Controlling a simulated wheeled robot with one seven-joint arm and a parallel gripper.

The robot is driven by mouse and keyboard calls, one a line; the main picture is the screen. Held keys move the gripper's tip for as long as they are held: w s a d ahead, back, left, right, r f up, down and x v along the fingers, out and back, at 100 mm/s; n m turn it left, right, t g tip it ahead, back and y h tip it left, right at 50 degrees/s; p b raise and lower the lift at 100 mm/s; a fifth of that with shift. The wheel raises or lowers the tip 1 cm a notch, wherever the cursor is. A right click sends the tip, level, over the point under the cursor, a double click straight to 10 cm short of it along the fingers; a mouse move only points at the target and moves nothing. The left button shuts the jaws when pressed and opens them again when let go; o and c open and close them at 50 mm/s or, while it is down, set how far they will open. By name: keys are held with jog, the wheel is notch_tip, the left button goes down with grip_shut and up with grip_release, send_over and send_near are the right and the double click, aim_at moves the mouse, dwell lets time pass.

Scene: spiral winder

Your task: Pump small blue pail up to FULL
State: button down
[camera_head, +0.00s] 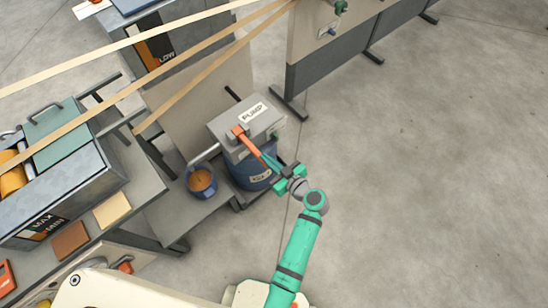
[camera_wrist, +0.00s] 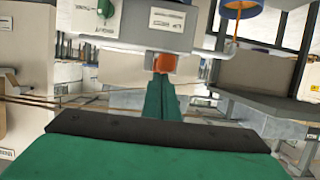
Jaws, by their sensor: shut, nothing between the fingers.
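The small blue pail (camera_head: 201,188) stands on a low grey shelf under the pump's spout (camera_head: 206,155), with orange-brown liquid inside. In the wrist view, which looks upside down, part of the pail (camera_wrist: 243,9) shows at the top right, and a thin orange stream (camera_wrist: 236,28) runs between it and the spout. The grey pump box (camera_head: 232,118), labelled PUMP, sits over a blue drum (camera_head: 248,172). An orange handle (camera_head: 247,141) slants from the box toward my gripper (camera_head: 268,161). My gripper is shut and empty, its tips at the handle's end; the wrist view (camera_wrist: 164,80) cannot settle contact.
A workbench (camera_head: 150,190) with a grey tank and green lid (camera_head: 60,142) stands at left. Tan strips (camera_head: 130,95) cross above. A grey panel (camera_head: 330,70) stands at the back. The concrete floor at right (camera_head: 440,170) is clear.

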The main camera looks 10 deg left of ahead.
jog(key=shift+s+f, duration=0.2)
jog(key=shift+f, duration=0.4)
notch_tip(320, 180, up, 5)
jog(key=shift+w+d+r, duration=0.1)
jog(key=v, duration=0.9)
jog(key=shift+s+d+f, duration=0.2)
jog(key=shift+s+d, duration=0.05)
jog(key=shift+d, duration=0.1)
dwell(0.5)
